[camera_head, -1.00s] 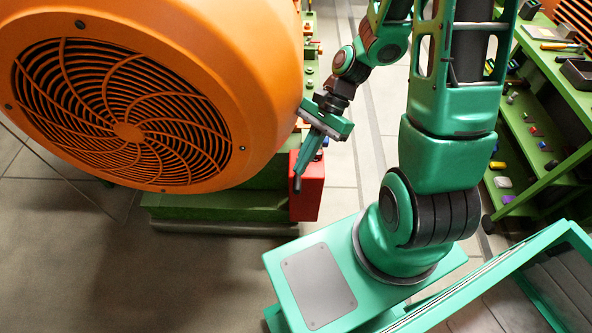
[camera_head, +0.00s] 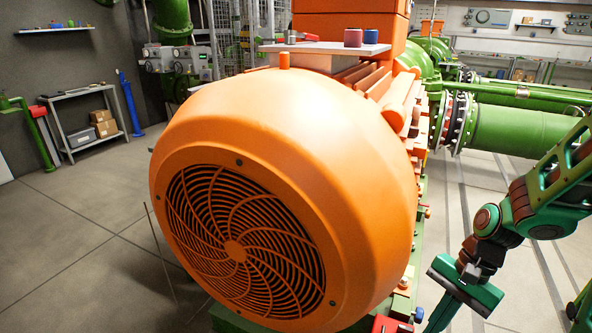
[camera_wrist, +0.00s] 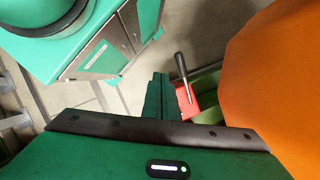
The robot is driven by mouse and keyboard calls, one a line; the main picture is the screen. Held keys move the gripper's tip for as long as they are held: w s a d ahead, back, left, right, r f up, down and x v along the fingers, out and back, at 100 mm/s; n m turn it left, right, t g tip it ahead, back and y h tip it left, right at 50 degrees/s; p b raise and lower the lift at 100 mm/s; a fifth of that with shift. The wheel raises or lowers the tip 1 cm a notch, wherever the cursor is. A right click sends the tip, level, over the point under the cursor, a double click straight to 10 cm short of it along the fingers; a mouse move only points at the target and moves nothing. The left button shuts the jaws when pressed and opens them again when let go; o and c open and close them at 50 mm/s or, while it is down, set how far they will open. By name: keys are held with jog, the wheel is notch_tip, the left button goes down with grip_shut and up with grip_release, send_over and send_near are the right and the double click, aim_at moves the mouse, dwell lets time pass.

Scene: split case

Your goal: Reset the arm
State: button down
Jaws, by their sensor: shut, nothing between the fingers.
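My gripper (camera_head: 438,318) hangs at the lower right of the head view, to the right of the orange motor (camera_head: 300,130). Its green fingers point down and are closed together. In the wrist view my gripper (camera_wrist: 159,92) also shows its fingers side by side with nothing between them. A screwdriver-like tool (camera_wrist: 181,68) with a dark handle and thin metal shaft stands just right of the fingers, apart from them. Its shaft reaches a red box (camera_wrist: 204,104). The red box also shows at the bottom of the head view (camera_head: 386,324).
The orange motor is close to my gripper on its left. A grey plate (camera_head: 325,47) with a few small items lies on top of the motor. Green pipes (camera_head: 515,132) run behind. Open floor (camera_head: 525,275) lies right of the gripper.

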jog(key=s+d+r+n+t+h, duration=0.2)
jog(key=s+d+r+n+h, duration=0.1)
jog(key=s+d+r, duration=0.6)
notch_tip(320, 180, up, 4)
jog(key=d+n, duration=0.1)
jog(key=d, duration=0.1)
jog(key=shift+d+h, duration=0.3)
jog(key=c, duration=2.1)
grip_release()
jog(key=shift+s+r+n, duration=0.15)
jog(key=shift+n, duration=0.15)
jog(key=o, duration=0.9)
jog(key=shift+d, duration=0.1)
jog(key=c, duration=0.5)
jog(key=shift+s+d, duration=0.1)
jog(key=shift+c, duration=0.3)
